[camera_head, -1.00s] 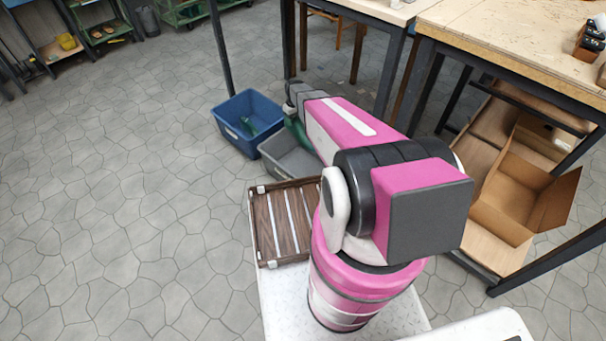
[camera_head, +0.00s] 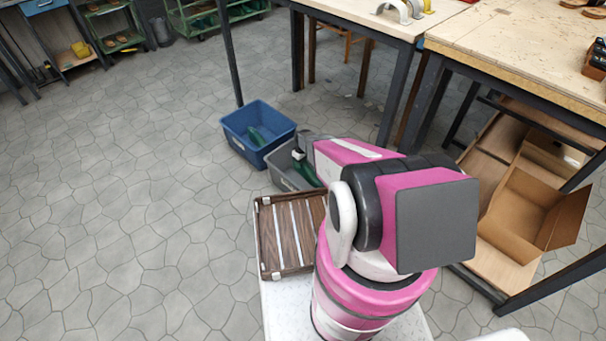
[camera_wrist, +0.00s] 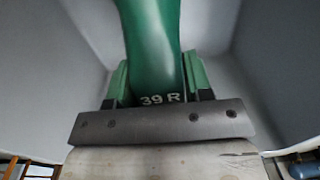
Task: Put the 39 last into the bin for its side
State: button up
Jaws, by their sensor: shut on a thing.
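The green last marked "39 R" (camera_wrist: 152,45) is held between the green fingers of my gripper (camera_wrist: 157,82) in the wrist view. My gripper is shut on it near the printed mark. Grey walls of the grey bin (camera_wrist: 85,35) surround the last on several sides. In the head view the grey bin (camera_head: 280,172) stands right of the blue bin (camera_head: 238,146), and the held last (camera_head: 304,170) shows inside its opening. I cannot tell whether the last touches the floor of the bin. Another green last (camera_head: 256,136) lies in the blue bin.
A brown slatted tray (camera_head: 268,243) sits just in front of the grey bin. Workbenches (camera_head: 470,40) with dark legs stand behind and to the right. An open cardboard box (camera_head: 515,215) is on a low shelf at right. The stone floor (camera_head: 120,190) at left is clear.

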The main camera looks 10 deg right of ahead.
jog(key=shift+f, duration=3.2)
jog(key=shift+f, duration=0.15)
jog(key=o, duration=0.9)
jog(key=r, duration=1.2)
jog(key=shift+w+d, duration=0.1)
jog(key=shift+d, duration=0.1)
jog(key=s+r+m, duration=0.2)
jog(key=s+r, duration=0.6)
jog(key=r, duration=0.4)
jog(key=s+r+m, duration=0.2)
jog(key=s+r, duration=0.7)
jog(key=r, duration=0.4)
jog(key=s+r+m, duration=0.2)
jog(key=s+r, duration=0.6)
jog(key=r, duration=0.4)
jog(key=shift+s+a+r+m, duration=0.15)
jog(key=shift+s+a+m, duration=0.1)
jog(key=shift+m, duration=0.15)
